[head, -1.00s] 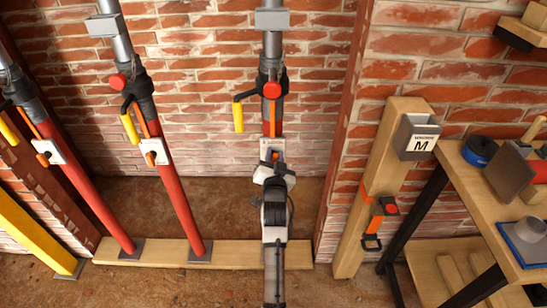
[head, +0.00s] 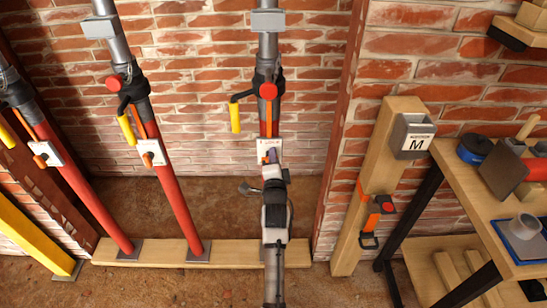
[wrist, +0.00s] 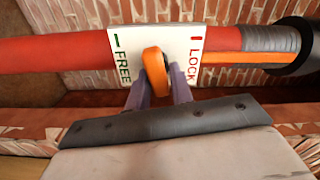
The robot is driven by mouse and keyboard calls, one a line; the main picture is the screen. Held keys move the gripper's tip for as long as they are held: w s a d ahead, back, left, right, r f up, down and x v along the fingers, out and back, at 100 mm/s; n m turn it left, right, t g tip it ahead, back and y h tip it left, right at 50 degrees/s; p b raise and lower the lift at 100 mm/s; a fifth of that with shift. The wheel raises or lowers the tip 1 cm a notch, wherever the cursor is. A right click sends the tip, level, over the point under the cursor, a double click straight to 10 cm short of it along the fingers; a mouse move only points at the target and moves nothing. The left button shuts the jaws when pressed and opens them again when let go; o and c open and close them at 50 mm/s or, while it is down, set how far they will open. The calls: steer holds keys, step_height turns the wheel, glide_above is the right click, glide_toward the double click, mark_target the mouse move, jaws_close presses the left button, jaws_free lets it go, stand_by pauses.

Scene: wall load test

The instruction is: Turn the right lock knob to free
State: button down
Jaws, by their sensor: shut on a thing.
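The right prop, a red tube with a grey upper part (head: 267,50), stands in front of the brick wall. Its white lock plate (head: 262,147) is mostly covered by my gripper (head: 271,157) in the head view. In the wrist view the plate (wrist: 128,42) reads FREE on the left and LOCK on the right. The orange lock knob (wrist: 154,70) sits between these marks, its long side roughly up and down in the picture. My gripper (wrist: 158,85) is shut on the knob, a purple-grey finger on each side. The knob's exact pointing direction is unclear.
Two more red props (head: 175,200) with lock plates stand to the left on a wooden sill (head: 225,252). A yellow crank handle (head: 235,117) hangs left of the right prop. A wooden post (head: 375,200) and a workbench (head: 460,180) stand to the right.

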steer(key=shift+m, duration=1.2)
steer(key=c, duration=1.4)
jaws_free()
steer(key=shift+o, duration=0.2)
steer(key=shift+f, duration=0.1)
steer(key=shift+f, duration=0.1)
